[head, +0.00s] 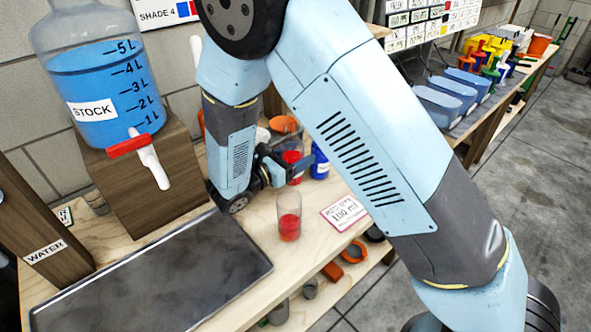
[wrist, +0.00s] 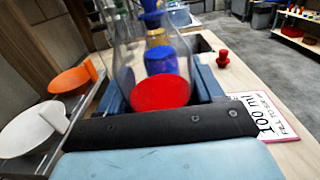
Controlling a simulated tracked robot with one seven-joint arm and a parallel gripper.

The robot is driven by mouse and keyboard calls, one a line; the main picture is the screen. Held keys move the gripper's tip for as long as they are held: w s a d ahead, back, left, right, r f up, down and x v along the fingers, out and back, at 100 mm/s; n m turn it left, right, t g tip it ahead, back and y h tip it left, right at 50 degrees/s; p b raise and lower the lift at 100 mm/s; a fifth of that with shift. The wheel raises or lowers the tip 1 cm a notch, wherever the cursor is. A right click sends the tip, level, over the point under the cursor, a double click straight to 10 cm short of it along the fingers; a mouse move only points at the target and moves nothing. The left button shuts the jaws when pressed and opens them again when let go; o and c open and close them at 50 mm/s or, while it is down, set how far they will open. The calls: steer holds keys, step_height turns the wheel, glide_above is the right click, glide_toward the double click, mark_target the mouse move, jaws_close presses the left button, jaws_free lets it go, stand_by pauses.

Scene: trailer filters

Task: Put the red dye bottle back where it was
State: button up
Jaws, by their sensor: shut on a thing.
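My gripper (head: 289,166) is shut on the red dye bottle (head: 291,157), over the bench behind the beaker. In the wrist view, the bottle (wrist: 160,92) is a clear vessel with red liquid low in it, between the fingers of my gripper (wrist: 158,80). I cannot tell whether its base touches the bench. A red stopper (wrist: 223,58) stands on the bench to the right. A clear beaker (head: 289,219) with red liquid stands nearer the front edge, beside the 100 ml card (head: 345,212). The card also shows in the wrist view (wrist: 262,115).
A blue bottle (head: 320,161) stands just right of the held bottle; blue and yellow items (wrist: 157,40) show behind it. A dark tray (head: 150,275) and the stock jug (head: 100,75) are left of the arm.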

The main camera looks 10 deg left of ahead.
steer(key=shift+d+f, duration=0.1)
steer(key=shift+f, duration=2.25)
steer(key=o, duration=1.3)
steer(key=shift+f, duration=0.1)
steer(key=v, duration=0.7)
steer(key=shift+s, duration=0.1)
